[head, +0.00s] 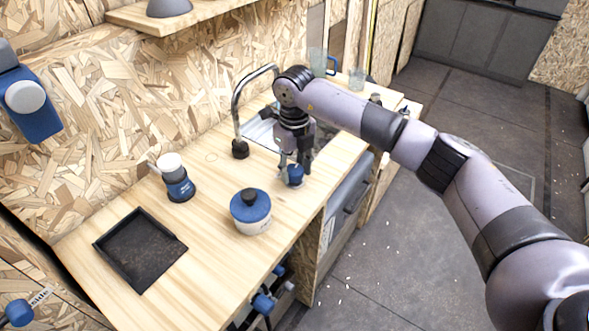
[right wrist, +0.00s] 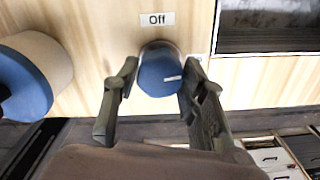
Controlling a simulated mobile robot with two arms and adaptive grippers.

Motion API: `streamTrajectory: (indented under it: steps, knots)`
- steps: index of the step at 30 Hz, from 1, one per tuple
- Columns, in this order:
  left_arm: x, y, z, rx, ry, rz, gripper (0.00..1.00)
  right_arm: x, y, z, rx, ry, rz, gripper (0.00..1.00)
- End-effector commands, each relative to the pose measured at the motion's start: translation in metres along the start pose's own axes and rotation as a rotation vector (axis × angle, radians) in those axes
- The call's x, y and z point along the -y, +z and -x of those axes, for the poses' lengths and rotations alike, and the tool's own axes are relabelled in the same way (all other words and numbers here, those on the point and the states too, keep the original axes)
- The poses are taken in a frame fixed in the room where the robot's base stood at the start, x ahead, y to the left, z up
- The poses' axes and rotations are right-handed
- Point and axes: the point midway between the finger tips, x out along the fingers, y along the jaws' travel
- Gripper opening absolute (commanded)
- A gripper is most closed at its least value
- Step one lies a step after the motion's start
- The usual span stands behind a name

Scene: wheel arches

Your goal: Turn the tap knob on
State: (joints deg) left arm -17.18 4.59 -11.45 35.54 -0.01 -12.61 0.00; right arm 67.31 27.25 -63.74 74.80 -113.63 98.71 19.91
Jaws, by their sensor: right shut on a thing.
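The blue tap knob (head: 295,175) stands on the wooden counter, in front of the sink. In the right wrist view the round knob (right wrist: 160,70) has a white pointer mark on its lower right side. A label reading "Off" (right wrist: 157,19) lies above it, and a second label on its right is mostly hidden. My right gripper (head: 291,164) reaches down over the knob. Its fingers (right wrist: 159,79) are shut on the knob, one on each side. The curved silver tap (head: 237,105) with a black base stands behind and left; I see no water. My left gripper is out of view.
A blue-lidded white pot (head: 251,212) stands close to the knob on the counter (head: 215,260). A blue and white grinder-like container (head: 176,178) and a black tray (head: 140,248) are further left. The sink (head: 262,128) lies beside the tap; glasses (head: 357,77) stand beyond my arm.

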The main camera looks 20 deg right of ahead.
Motion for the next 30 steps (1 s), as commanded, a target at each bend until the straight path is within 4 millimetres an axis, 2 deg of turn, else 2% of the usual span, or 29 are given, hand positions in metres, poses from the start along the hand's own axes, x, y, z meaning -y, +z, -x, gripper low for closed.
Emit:
streamTrajectory:
  steps: [12,27,28,30]
  knots:
    - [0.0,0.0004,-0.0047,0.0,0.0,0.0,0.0,0.0005,0.0005,0.0008,0.002,-0.001,-0.159,0.11]
    - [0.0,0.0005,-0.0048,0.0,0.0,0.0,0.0,0.0006,0.0006,0.0012,0.002,-0.001,-0.174,0.11]
    - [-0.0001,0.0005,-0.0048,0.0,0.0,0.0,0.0,0.0006,0.0006,0.0012,0.003,-0.001,-0.174,0.41]
    - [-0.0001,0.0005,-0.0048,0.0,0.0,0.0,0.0,0.0006,0.0006,0.0011,0.002,-0.001,-0.174,0.45]
